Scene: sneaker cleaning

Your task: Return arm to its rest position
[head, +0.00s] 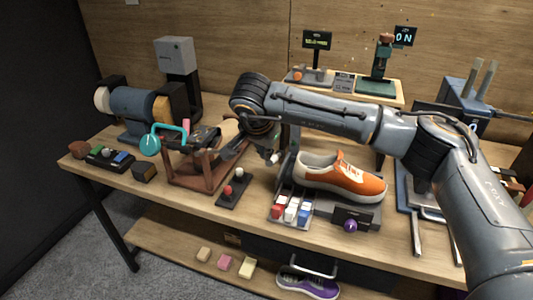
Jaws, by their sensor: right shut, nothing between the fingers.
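My right arm (330,112) reaches in from the right edge, across and above the workbench. My right gripper (232,151) is at the arm's far end, pointing down and left. It is shut and empty, close to the right side of a reddish-brown stand (192,173); I cannot tell whether they touch. An orange and white sneaker (352,180) rests on a dark holder, to the right of the gripper and below the forearm. My left gripper is not in view.
A bench grinder (132,105) and a teal-handled tool (150,144) are at the left. A small two-knob panel (233,190) and a rack of coloured blocks (290,212) stand near the front. Display signs (317,40) are at the back. A purple sneaker (308,284) lies below.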

